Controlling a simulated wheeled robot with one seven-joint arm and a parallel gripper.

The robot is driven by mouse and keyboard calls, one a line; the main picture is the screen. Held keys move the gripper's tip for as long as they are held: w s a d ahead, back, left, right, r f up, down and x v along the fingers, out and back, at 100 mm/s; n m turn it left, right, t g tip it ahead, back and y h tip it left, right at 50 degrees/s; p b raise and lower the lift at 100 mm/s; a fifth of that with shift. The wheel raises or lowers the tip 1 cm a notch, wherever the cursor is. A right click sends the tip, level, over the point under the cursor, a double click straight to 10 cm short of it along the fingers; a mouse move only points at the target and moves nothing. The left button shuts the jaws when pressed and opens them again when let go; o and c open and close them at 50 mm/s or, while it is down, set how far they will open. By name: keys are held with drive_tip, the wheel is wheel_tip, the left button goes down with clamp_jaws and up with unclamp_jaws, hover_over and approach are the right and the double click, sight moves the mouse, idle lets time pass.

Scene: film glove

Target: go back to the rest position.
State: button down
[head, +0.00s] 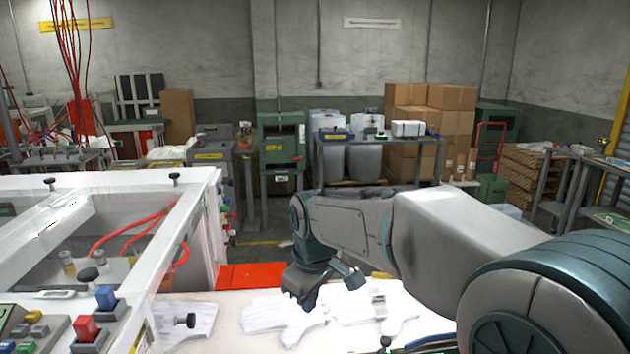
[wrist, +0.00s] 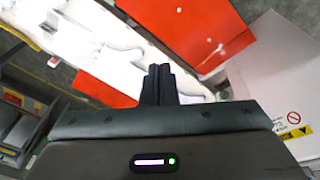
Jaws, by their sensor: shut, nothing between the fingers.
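My gripper (wrist: 160,72) is shut and empty, with its two dark fingers together in the wrist view. In the head view my gripper (head: 300,300) hangs at the end of my arm, over the white table (head: 235,310). Its fingertips are small and dark there. White glove-shaped pieces (head: 290,320) lie flat on the table below and beside it. I cannot tell how high the gripper is above them.
A white-framed machine (head: 205,185) with red hoses stands at the left. A control panel with red (head: 86,328) and blue buttons is at its front. A red panel (head: 250,275) borders the table's far side. Shelves and stacked boxes (head: 452,97) stand farther back.

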drive_tip(key=s+d+f+m, duration=0.1)
drive_tip(key=s+d+m, duration=0.4)
drive_tip(key=s+d, duration=0.3)
drive_tip(key=s+d+f+m+t, duration=0.1)
drive_tip(key=s+d+f+m, duration=0.1)
drive_tip(key=s+d+m, duration=0.3)
drive_tip(key=s+d, duration=0.3)
drive_tip(key=s, duration=0.2)
drive_tip(key=shift+s+f+h, duration=0.3)
drive_tip(key=shift+s+h, duration=0.1)
